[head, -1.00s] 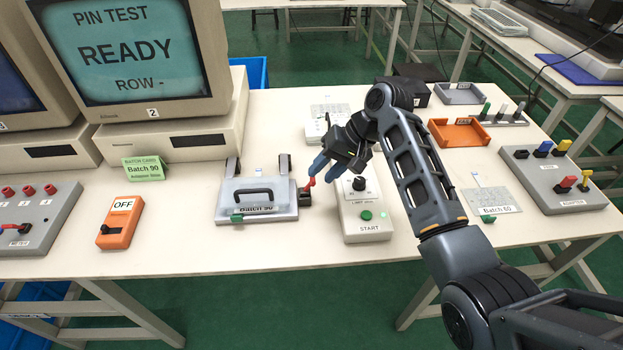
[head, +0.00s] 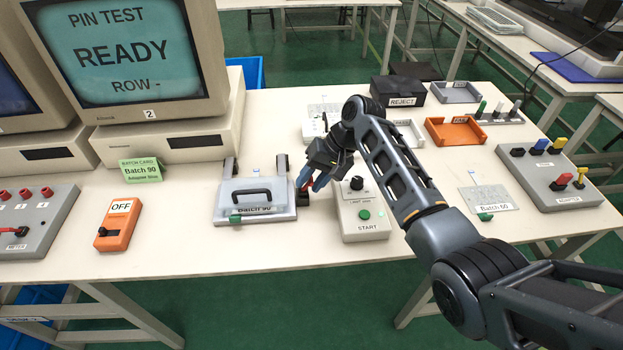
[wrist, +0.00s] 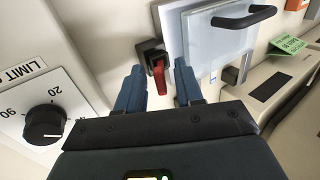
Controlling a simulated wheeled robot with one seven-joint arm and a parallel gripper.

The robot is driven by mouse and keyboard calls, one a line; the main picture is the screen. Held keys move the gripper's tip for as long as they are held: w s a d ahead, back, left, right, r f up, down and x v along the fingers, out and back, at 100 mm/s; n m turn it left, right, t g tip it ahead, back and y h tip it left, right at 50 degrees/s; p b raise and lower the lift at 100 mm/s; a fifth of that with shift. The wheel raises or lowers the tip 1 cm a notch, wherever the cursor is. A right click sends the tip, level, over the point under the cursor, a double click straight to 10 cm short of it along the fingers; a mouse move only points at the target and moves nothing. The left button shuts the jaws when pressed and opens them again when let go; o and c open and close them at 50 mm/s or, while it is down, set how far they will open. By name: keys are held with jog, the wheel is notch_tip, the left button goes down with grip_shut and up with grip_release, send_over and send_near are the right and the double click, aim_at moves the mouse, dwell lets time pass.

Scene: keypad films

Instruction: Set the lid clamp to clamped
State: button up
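The lid clamp has a red lever (wrist: 160,77) on a dark base (wrist: 150,52); in the head view its base (head: 306,196) sits at the right side of the grey test fixture (head: 228,214). The fixture's clear lid (wrist: 212,45) with a black handle lies flat, and a "Batch 90" label shows at its front. My gripper (wrist: 159,66) is open, its two blue fingers apart on either side of the lever in the wrist view. In the head view my gripper (head: 311,181) hides part of the lever. Contact with the lever cannot be told.
A control box (head: 363,215) with a dial and green START button stands just right of the clamp. An orange OFF switch box (head: 119,224) and a green batch card (head: 140,171) are to the left. The table front before the fixture is clear.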

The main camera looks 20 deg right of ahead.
grip_shut()
dwell(0.3)
